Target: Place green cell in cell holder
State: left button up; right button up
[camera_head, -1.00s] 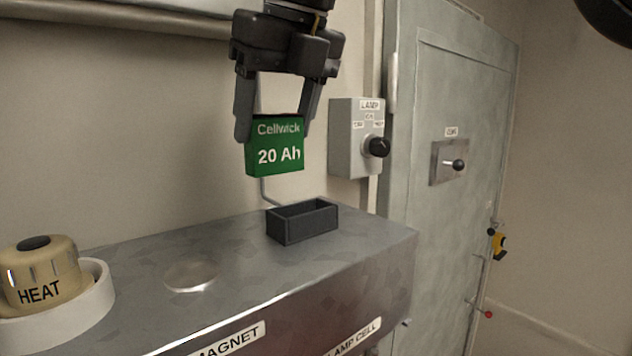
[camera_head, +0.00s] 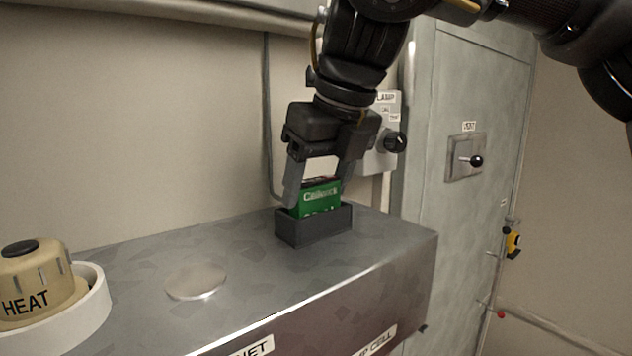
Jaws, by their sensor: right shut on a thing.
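The green cell (camera_head: 320,198) stands upright with its lower part inside the dark cell holder (camera_head: 314,232), an open-topped box on the metal bench. The holder's front wall hides the cell's lower half. My right gripper (camera_head: 318,196) comes down from above and is shut on the cell, one finger at each side. The fingertips are close to the holder's rim. My left gripper is not in view.
The metal bench top (camera_head: 240,260) has a round disc (camera_head: 196,281) left of the holder. A tan HEAT cell (camera_head: 35,285) sits in a white ring (camera_head: 92,305) at far left. A lamp switch box (camera_head: 385,160) is on the wall behind my gripper.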

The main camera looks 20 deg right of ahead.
jog(key=shift+s, duration=0.25)
jog(key=shift+s+a, duration=0.1)
jog(key=shift+a, duration=0.1)
jog(key=o, duration=1.2)
jog(key=shift+c, duration=0.2)
jog(key=shift+d+f, duration=0.1)
jog(key=shift+d, duration=0.05)
jog(key=v, duration=1.2)
